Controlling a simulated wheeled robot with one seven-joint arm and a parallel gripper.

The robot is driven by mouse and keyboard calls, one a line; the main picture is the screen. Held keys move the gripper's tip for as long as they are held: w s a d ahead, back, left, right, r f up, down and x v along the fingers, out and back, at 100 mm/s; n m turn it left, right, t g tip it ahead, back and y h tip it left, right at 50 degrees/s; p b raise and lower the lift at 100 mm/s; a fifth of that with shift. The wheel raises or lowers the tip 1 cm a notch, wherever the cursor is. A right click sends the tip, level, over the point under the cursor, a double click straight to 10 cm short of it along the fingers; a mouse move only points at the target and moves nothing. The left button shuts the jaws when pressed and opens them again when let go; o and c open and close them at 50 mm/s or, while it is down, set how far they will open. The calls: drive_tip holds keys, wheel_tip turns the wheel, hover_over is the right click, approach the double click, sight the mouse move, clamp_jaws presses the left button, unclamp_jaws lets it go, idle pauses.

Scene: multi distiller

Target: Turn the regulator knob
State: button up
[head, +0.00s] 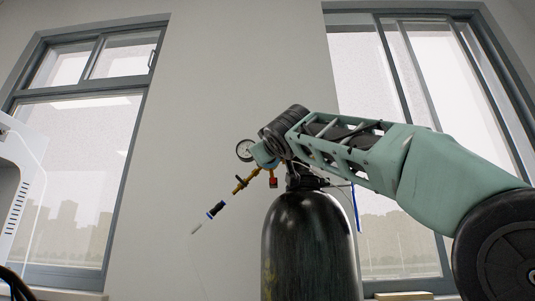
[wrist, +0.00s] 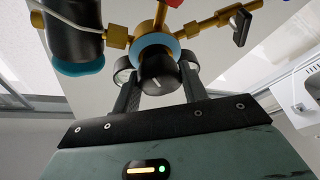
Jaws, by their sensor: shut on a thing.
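The regulator knob (wrist: 158,74) is a black cylinder with a white mark, in front of a blue ring on the brass regulator (wrist: 202,26). In the wrist view my gripper (wrist: 157,80) has one finger on each side of the knob and is shut on it. In the head view my arm hides the knob and my fingertips. The regulator's round gauge (head: 245,150) and brass outlet (head: 243,184) show left of my wrist. The dark gas cylinder (head: 309,245) stands upright below.
A red part (wrist: 173,3) and a black-handled valve (wrist: 241,26) sit close to the knob on the regulator. A white machine (head: 20,190) stands at the far left. Two windows and a plain wall (head: 220,80) are behind.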

drive_tip(key=shift+f, duration=0.1)
drive_tip(key=o, duration=1)
drive_tip(key=shift+w, duration=0.1)
drive_tip(key=shift+c, duration=0.2)
drive_tip(key=b+v, duration=1.1)
drive_tip(key=v, duration=0.6)
drive_tip(key=shift+s, duration=0.3)
